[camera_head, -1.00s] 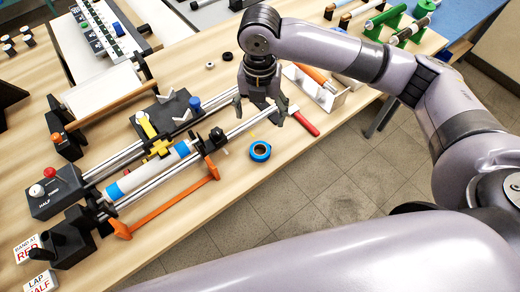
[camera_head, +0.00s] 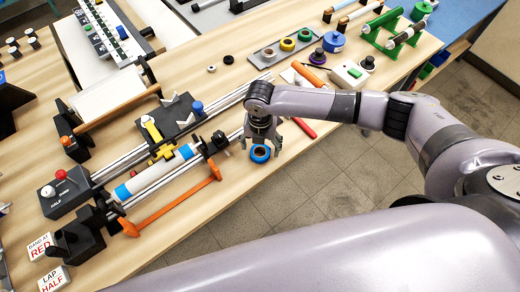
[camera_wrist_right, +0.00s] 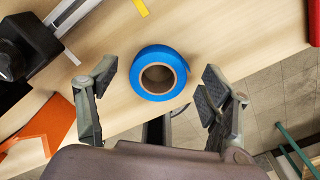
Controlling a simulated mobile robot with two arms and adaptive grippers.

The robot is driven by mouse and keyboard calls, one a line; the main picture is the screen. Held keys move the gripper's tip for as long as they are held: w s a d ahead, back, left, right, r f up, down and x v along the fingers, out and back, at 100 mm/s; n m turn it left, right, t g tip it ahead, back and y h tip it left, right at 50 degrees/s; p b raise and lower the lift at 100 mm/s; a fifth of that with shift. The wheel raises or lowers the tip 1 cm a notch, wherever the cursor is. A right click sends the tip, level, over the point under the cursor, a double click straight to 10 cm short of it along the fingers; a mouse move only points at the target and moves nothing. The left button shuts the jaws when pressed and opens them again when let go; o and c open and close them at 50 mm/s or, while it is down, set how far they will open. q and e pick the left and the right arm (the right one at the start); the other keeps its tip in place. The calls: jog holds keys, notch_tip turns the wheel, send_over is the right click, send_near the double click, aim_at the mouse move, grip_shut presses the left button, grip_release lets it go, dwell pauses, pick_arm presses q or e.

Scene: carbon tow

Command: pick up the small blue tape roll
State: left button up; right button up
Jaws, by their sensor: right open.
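The small blue tape roll (camera_head: 260,153) lies flat on the wooden table near its front edge, with a brown core. In the right wrist view the blue tape roll (camera_wrist_right: 158,73) sits between and slightly beyond the two fingertips, with clear space on both sides. My right gripper (camera_head: 261,142) is open and empty, pointing down just above and behind the roll. Its fingers also show in the right wrist view (camera_wrist_right: 155,90). I cannot tell its exact height above the table. My left gripper is not in view.
A winding rig with steel rails (camera_head: 135,170) and an orange bar (camera_head: 180,208) stands left of the roll. A red-handled tool (camera_head: 304,127) lies to the right. A grey tray with several tape rolls (camera_head: 270,54) is behind. The table edge and floor are close in front.

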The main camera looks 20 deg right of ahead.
jog(key=shift+f, duration=0.6)
jog(key=shift+c, duration=0.6)
jog(key=c, duration=1.1)
jog(key=shift+o, duration=0.2)
jog(key=shift+r, duration=0.1)
